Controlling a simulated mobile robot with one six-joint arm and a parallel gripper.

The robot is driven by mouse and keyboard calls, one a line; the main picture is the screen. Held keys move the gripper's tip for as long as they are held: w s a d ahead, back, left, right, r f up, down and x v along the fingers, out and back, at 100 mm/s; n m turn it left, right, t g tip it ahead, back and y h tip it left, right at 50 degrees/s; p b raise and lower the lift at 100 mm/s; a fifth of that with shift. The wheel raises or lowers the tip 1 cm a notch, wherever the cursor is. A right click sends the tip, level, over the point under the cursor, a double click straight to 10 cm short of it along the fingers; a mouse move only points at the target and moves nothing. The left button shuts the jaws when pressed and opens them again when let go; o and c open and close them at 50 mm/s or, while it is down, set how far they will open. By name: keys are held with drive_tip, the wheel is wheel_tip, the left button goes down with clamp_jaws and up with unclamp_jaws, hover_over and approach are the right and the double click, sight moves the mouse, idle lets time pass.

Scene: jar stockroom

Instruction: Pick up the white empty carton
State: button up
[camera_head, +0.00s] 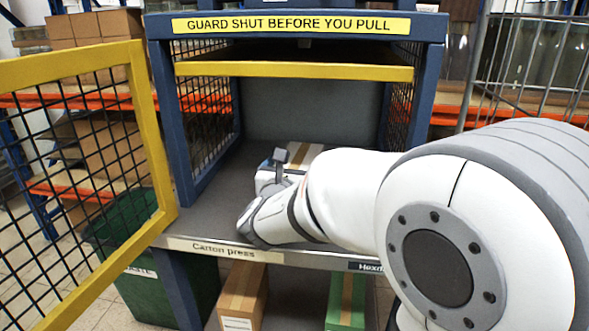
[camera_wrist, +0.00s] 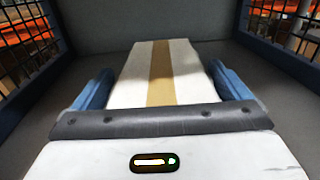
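The white carton (camera_head: 299,156), with a tan tape strip along its top, lies on the grey deck inside the blue-framed carton press. In the wrist view the carton (camera_wrist: 190,75) runs straight ahead, between the two blue fingers of my gripper (camera_wrist: 160,88). One finger is at each long side, close to the carton. I cannot tell whether they press on it. In the head view my arm reaches in from the right, and my wrist hides part of the carton and most of my gripper.
The yellow mesh guard (camera_head: 70,170) stands swung open at the left. A yellow bar (camera_head: 295,71) crosses the press opening above my wrist. Mesh side walls (camera_head: 205,100) bound the press. A brown carton (camera_head: 243,292) and a green carton (camera_head: 346,298) stand below the deck.

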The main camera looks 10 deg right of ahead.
drive_tip(key=c, duration=0.8)
drive_tip(key=shift+r, duration=0.15)
